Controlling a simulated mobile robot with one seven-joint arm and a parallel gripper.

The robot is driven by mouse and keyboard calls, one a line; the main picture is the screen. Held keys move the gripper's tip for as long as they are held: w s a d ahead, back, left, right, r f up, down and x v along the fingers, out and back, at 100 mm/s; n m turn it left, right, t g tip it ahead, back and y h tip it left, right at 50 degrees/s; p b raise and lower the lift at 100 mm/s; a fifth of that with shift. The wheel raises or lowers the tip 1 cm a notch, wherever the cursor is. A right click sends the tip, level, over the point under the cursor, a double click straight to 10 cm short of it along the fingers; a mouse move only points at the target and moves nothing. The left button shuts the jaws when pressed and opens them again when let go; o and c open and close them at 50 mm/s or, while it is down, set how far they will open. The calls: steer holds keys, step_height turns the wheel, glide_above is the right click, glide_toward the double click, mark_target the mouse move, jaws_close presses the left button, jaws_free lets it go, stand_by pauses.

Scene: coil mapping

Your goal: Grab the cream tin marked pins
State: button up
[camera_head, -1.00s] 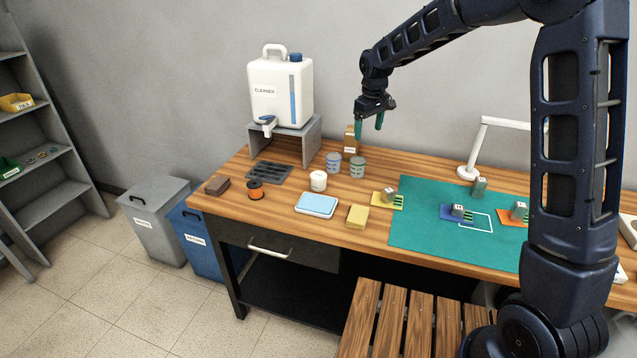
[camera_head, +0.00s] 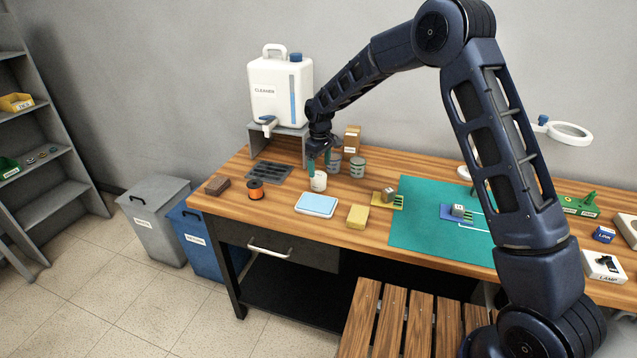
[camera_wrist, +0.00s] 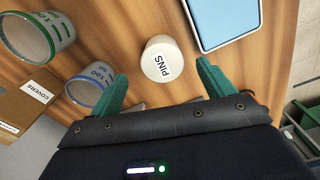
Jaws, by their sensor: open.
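The cream tin (camera_head: 318,182) stands on the wooden bench, left of the middle. In the wrist view the tin (camera_wrist: 162,62) shows its pale top with the label PINS. My gripper (camera_head: 319,162) is open, with green fingers pointing down just above the tin in the head view. In the wrist view the gripper's fingertips (camera_wrist: 160,78) are spread wide to either side, with the tin ahead between their lines. Nothing is held between them. I cannot tell how much height is left between fingertips and tin.
A light blue tray (camera_head: 316,204) lies in front, an orange spool (camera_head: 255,190) to the left. The cleaner jug (camera_head: 281,90) stands on a stand behind the gripper.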

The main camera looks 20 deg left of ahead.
mark_target(319, 175)
steer(key=shift+a+f, duration=0.2)
steer(key=shift+f, duration=3.25)
steer(key=shift+c, duration=0.4)
steer(key=c, duration=1)
